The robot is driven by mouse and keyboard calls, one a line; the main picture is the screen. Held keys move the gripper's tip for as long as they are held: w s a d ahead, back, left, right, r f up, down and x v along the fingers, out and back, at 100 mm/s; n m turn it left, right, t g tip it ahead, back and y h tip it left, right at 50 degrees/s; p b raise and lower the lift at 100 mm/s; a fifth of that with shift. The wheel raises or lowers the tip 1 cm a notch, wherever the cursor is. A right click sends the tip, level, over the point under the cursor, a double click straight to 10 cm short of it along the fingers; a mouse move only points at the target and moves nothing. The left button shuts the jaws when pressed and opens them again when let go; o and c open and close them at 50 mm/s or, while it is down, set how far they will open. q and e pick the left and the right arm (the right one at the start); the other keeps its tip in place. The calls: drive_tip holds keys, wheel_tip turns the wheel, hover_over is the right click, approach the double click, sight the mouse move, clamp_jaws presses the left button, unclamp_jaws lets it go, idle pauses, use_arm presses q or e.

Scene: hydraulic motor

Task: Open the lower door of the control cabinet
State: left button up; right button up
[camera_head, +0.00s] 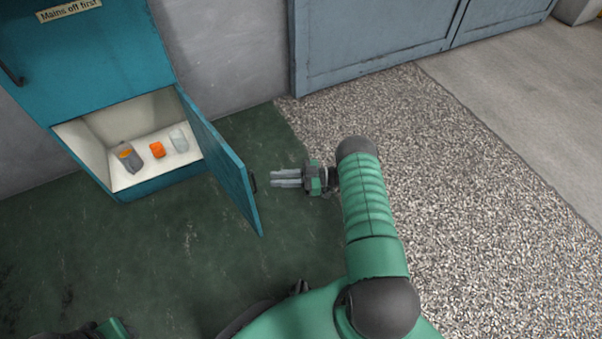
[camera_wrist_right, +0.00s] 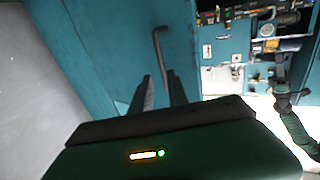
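The teal control cabinet (camera_head: 90,55) stands at the upper left in the head view. Its lower door (camera_head: 222,165) is swung wide open to the right, showing the pale inside of the compartment. The dark door handle (camera_head: 253,182) is on the door's outer face near its free edge. My right gripper (camera_head: 273,178) is just right of the handle, fingers pointing at it, apart from it. My left gripper is not visible.
Inside the compartment are a grey-orange item (camera_head: 129,157), an orange item (camera_head: 157,149) and a clear container (camera_head: 179,140). The upper door has its own handle (camera_head: 12,73). Blue-grey doors (camera_head: 370,40) line the back wall. The green floor (camera_head: 160,250) before the cabinet is clear.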

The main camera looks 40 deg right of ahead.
drive_tip(key=p+v, duration=0.1)
drive_tip(key=v, duration=0.8)
drive_tip(key=shift+s+d+f, duration=0.1)
